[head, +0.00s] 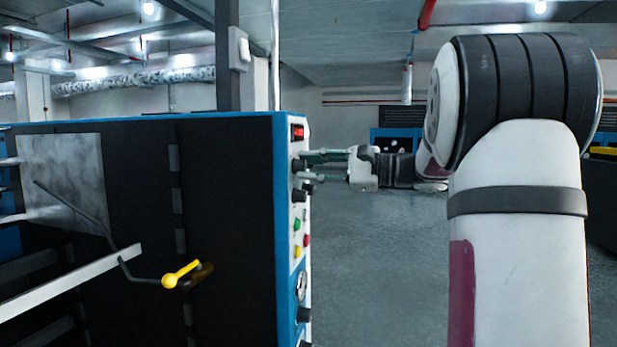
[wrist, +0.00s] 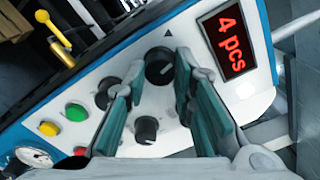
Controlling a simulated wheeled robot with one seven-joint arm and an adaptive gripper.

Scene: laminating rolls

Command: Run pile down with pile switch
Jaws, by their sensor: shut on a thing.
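The machine's control panel (head: 300,260) faces right in the head view. My gripper (wrist: 161,62) is at the upper part of it, its two teal fingers either side of a round black knob (wrist: 159,72) and shut on it. A dark triangle (wrist: 168,32) is printed just above this knob. I cannot read which knob is named the pile switch. In the head view my gripper (head: 306,159) reaches the panel from the right, and the knob's grip is too small to make out there.
Other black knobs (wrist: 147,130) sit close to my fingers. Green (wrist: 76,112), yellow (wrist: 49,129) and red buttons and a gauge (wrist: 34,157) lie lower on the panel. A red display (wrist: 229,43) reads "4 pcs". A yellow-handled lever (head: 181,274) is on the machine's side. Open floor lies right of it.

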